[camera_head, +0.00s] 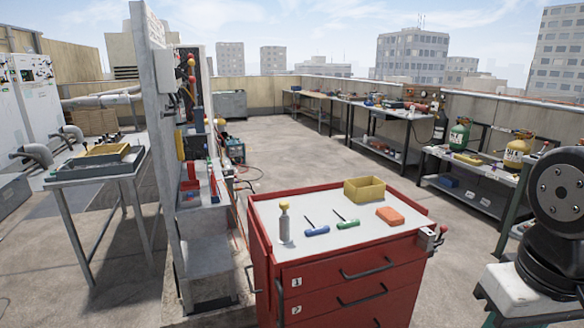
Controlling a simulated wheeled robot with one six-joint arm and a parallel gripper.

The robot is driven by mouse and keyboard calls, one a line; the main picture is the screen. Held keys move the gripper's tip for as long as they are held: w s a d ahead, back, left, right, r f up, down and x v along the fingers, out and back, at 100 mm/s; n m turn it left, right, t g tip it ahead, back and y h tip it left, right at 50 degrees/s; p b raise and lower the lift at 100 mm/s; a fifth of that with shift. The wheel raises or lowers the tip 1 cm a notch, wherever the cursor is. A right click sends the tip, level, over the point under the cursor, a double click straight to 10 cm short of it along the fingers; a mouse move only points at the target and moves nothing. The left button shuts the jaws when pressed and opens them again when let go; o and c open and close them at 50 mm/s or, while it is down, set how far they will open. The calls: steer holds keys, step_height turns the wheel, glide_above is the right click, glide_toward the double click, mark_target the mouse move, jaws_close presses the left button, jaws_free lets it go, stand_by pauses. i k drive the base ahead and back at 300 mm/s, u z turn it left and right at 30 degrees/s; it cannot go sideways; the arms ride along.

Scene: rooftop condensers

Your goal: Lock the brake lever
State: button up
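A small lever with a red knob (443,229) sits on a grey bracket at the right side of the red tool cart (300,262); it looks like the brake lever. The knob end points up and to the right. It is too small to tell whether it is locked. Part of my arm, dark and rounded, shows at the right edge, to the right of the cart. My gripper is not in view.
A tall grey panel (160,140) stands left of the cart. Workbenches line the right wall. Open floor (300,155) lies behind the cart.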

mark_target(443, 229)
steer(key=z, duration=0.65)
steer(key=i, duration=1.15)
steer(key=u, duration=0.6)
